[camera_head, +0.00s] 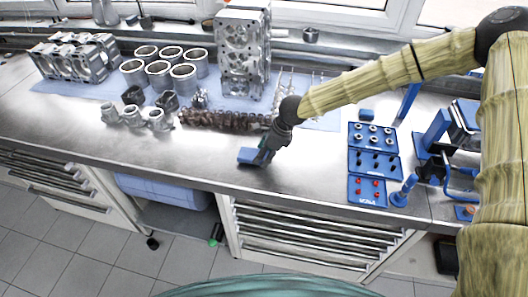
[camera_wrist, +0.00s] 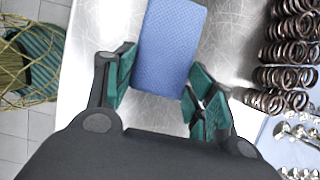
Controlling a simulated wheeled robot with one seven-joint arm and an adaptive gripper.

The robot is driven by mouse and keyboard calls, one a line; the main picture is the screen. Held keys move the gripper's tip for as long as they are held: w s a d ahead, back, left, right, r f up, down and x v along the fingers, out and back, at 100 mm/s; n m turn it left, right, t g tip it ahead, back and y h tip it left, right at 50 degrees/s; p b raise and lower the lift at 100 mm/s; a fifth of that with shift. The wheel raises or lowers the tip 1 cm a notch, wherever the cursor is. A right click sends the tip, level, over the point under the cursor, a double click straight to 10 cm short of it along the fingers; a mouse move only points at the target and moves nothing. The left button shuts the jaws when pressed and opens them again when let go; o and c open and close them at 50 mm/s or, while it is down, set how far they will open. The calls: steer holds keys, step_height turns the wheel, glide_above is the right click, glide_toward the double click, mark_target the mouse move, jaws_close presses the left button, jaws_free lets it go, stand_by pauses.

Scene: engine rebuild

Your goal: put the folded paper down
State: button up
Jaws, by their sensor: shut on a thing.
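The folded paper is a blue, textured rectangle (camera_wrist: 170,45) between the fingers of my gripper (camera_wrist: 160,92) in the wrist view. My gripper has green-padded fingers and is shut on the paper. In the head view the folded paper (camera_head: 247,156) shows as a small blue block at the tip of my gripper (camera_head: 264,157), over the steel bench top (camera_head: 200,158) near its front edge. I cannot tell whether the paper touches the bench. Part of it is hidden by the gripper in the head view.
A row of brown springs (camera_head: 222,120) lies just behind my gripper. Several metal cylinders (camera_head: 158,74), an upright engine block (camera_head: 242,55) and metal housings (camera_head: 133,117) stand behind and left. Blue trays with small parts (camera_head: 372,163) lie right. Bare bench lies between gripper and trays.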

steer(key=shift+f, duration=0.45)
steer(key=o, duration=1)
steer(key=shift+f, duration=0.1)
